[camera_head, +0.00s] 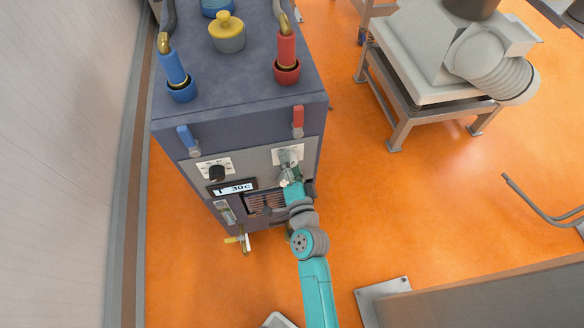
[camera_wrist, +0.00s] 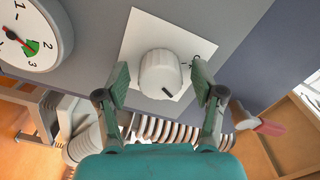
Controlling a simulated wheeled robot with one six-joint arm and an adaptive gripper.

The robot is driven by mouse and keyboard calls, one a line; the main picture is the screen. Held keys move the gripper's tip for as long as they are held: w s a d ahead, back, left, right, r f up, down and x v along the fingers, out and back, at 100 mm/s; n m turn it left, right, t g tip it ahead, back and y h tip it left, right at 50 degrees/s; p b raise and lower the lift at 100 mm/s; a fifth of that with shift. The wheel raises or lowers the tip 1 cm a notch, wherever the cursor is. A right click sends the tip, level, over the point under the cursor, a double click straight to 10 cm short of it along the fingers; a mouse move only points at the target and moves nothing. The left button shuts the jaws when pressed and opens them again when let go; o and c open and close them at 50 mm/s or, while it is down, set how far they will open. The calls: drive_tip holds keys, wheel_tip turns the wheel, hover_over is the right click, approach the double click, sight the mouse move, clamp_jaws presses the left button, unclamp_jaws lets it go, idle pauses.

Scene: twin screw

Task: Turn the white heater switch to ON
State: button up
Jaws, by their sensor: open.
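The white heater switch (camera_wrist: 160,75) is a round knob with a dark pointer mark, on a white plate (camera_wrist: 140,32) in the wrist view. The mark points to the lower right. In the head view, the plate (camera_head: 288,151) is on the right of the machine's front panel, and my gripper hides most of the knob. My gripper (camera_wrist: 159,82) is open, one finger on each side of the knob. Small gaps seem to show between fingers and knob, but I cannot tell whether either touches. The plate's ON and OFF labels are not readable.
A black knob (camera_head: 216,173) and a display (camera_head: 235,188) reading about 30 are left of the switch. A red-handled valve (camera_head: 298,121) and a blue-handled one (camera_head: 188,140) stick out above. The wrist view shows a dial gauge (camera_wrist: 30,38).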

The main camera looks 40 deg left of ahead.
drive_tip(key=v, duration=1.2)
idle(0.3)
drive_tip(key=s+d+f+t+h, duration=0.1)
drive_tip(key=s+d+t+h, duration=0.2)
drive_tip(key=d, duration=0.8)
drive_tip(key=s+d+f+h, duration=0.1)
drive_tip(key=s+d+h, duration=0.3)
drive_tip(key=d, duration=0.8)
drive_tip(key=s+d+r+n+h, duration=0.3)
drive_tip(key=s+d+r+h, duration=0.3)
drive_tip(key=s+d+r, duration=0.4)
drive_tip(key=s+d, duration=0.2)
drive_tip(key=s, duration=0.3)
drive_tip(key=shift+s+d+h, duration=0.3)
drive_tip(key=shift+s+h, duration=0.1)
drive_tip(key=shift+r, duration=0.1)
